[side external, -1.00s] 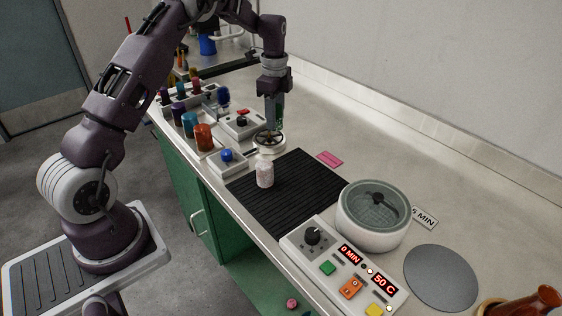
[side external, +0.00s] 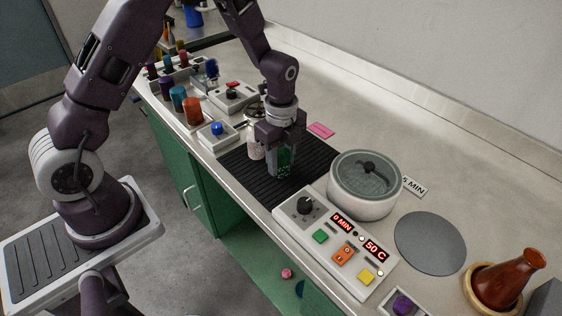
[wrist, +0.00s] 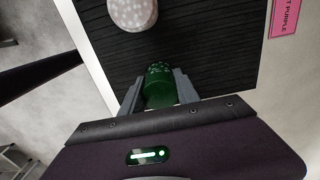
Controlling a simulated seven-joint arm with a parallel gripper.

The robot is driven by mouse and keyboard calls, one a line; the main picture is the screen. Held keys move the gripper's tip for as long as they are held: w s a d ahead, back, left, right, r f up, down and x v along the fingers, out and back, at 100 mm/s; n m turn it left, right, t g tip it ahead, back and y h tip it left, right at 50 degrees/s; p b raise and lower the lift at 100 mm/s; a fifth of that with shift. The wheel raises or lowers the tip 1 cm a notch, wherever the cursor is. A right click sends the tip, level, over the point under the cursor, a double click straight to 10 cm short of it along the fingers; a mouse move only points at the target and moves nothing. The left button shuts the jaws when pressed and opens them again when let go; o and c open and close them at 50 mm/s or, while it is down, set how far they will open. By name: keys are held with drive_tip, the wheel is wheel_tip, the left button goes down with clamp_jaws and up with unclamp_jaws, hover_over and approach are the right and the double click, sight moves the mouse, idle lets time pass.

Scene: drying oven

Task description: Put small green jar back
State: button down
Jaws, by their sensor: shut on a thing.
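My gripper (side external: 280,160) is shut on the small green jar (side external: 284,163), over the front part of the black ribbed mat (side external: 256,192). In the wrist view the green jar (wrist: 160,86) sits between the two fingers. I cannot tell whether its base touches the mat or hangs just above it. A white speckled jar (side external: 257,146) stands on the mat, left of the gripper and apart from it. It also shows at the top of the wrist view (wrist: 133,12).
A round lidded oven (side external: 363,185) and a control panel (side external: 335,240) reading 0 MIN and 50 C stand to the right. A pink label (side external: 321,130) lies behind the mat. Coloured jars (side external: 193,111) and a blue-button box (side external: 217,136) are at left.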

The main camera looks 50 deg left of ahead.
sight(281, 152)
drive_tip(key=shift+f, duration=0.25)
drive_tip(key=c, duration=0.9)
unclamp_jaws()
drive_tip(key=shift+f, duration=0.15)
wheel_tip(281, 152, up, 13)
drive_tip(key=shift+f, duration=0.15)
drive_tip(key=s+r+n+t, duration=0.3)
drive_tip(key=s+r+n, duration=0.7)
drive_tip(key=s+r, duration=0.25)
drive_tip(key=s+d+r+n+t, duration=0.1)
drive_tip(key=s+n+t, duration=0.1)
drive_tip(key=s+n, duration=0.6)
drive_tip(key=shift+s+t, duration=0.3)
drive_tip(key=shift+s, duration=0.85)
